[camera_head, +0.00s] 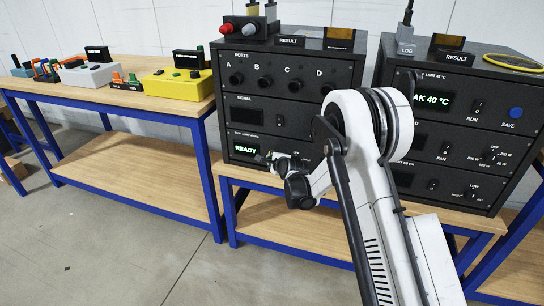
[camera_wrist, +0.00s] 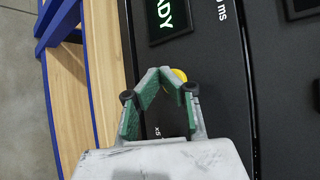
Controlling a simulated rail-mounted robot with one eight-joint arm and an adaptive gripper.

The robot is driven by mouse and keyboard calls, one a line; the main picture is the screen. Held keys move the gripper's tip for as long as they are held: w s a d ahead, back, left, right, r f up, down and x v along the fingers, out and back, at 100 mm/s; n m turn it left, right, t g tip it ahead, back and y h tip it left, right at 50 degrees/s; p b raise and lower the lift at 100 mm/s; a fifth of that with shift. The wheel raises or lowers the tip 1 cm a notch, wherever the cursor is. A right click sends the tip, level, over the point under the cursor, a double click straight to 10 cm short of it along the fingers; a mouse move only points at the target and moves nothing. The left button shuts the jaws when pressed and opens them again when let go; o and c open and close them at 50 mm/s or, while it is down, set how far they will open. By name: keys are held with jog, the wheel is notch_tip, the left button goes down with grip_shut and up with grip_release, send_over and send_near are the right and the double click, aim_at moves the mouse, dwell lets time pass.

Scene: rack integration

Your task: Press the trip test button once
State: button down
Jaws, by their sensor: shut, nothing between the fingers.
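A round yellow button (camera_wrist: 180,75) shows in the wrist view on the dark front panel, partly hidden behind my fingertips. I take it for the trip test button, but its label is not readable. My gripper (camera_wrist: 166,76) is shut and empty, its green-padded fingers drawn together at the tips, right beside and overlapping the button in the picture. I cannot tell whether they touch it. The READY display (camera_wrist: 169,17) is lit green on the same panel. In the head view, my gripper (camera_head: 268,158) is at the lower front of the left rack (camera_head: 262,120), and the button is hidden.
A second dark rack (camera_head: 470,130) stands to the right, partly behind my arm. A wooden bench (camera_head: 150,103) at left carries a yellow box (camera_head: 178,84) and a grey box (camera_head: 88,75). Floor in front of the left bench is clear.

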jog(key=shift+w, duration=0.15)
jog(key=shift+w+d+b, duration=0.15)
jog(key=shift+w+b, duration=0.15)
jog(key=shift+b, duration=0.05)
dwell(0.5)
jog(key=shift+s+b, duration=0.3)
jog(key=shift+s, duration=0.15)
jog(key=shift+s+a, duration=0.1)
jog(key=shift+a, duration=0.1)
jog(key=s, duration=0.2)
jog(key=s+a+b, duration=0.1)
jog(key=s+b, duration=0.1)
jog(key=s, duration=0.1)
jog(key=shift+s+a, duration=0.3)
dwell(0.5)
